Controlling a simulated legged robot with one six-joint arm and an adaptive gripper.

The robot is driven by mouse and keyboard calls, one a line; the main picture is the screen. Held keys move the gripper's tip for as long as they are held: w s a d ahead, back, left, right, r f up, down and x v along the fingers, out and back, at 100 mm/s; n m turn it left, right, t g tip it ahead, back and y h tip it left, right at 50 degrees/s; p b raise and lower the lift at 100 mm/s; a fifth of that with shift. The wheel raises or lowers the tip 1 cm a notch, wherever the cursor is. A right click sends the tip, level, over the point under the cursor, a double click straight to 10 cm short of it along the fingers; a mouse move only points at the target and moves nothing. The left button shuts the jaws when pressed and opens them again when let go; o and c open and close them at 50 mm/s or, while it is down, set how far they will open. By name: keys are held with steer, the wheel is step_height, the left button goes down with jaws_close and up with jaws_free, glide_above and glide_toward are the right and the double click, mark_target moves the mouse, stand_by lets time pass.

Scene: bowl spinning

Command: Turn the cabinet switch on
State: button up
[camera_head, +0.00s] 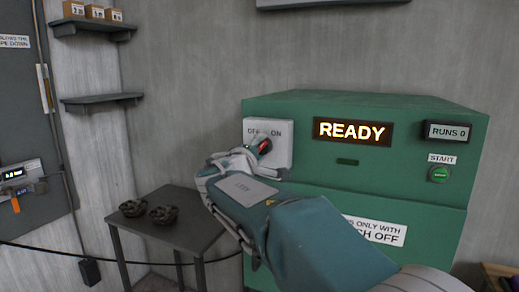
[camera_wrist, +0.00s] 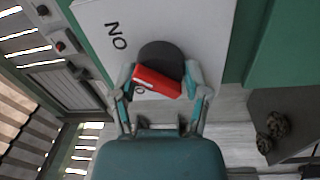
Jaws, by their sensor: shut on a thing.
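The switch is a red handle (camera_head: 265,146) on a white plate (camera_head: 283,153) marked OFF on the left and ON on the right, on the green cabinet (camera_head: 290,108). In the wrist view the red handle (camera_wrist: 156,82) sits on a dark round knob (camera_wrist: 160,58). My gripper (camera_head: 250,151) is at the plate, its fingers on both sides of the red handle and shut on it; its fingertips also show in the wrist view (camera_wrist: 159,78).
The cabinet has a lit READY display (camera_head: 352,131), a RUNS 0 counter (camera_head: 449,132) and a green START button (camera_head: 439,174). A dark side table (camera_head: 185,222) with two dark round objects (camera_head: 148,211) stands to the left. Wall shelves (camera_head: 102,98) are farther left.

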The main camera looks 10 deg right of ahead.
steer(key=shift+w+f+m, duration=0.1)
steer(key=shift+f+m, duration=0.3)
steer(key=shift+m, duration=0.1)
steer(key=o, duration=1.1)
steer(key=shift+o, duration=0.2)
steer(key=shift+r, duration=0.1)
steer(key=shift+r, duration=0.1)
steer(key=shift+s+a, duration=0.2)
steer(key=shift+s, duration=0.1)
steer(key=v, duration=1.1)
steer(key=shift+a, duration=0.2)
steer(key=shift+s, duration=0.1)
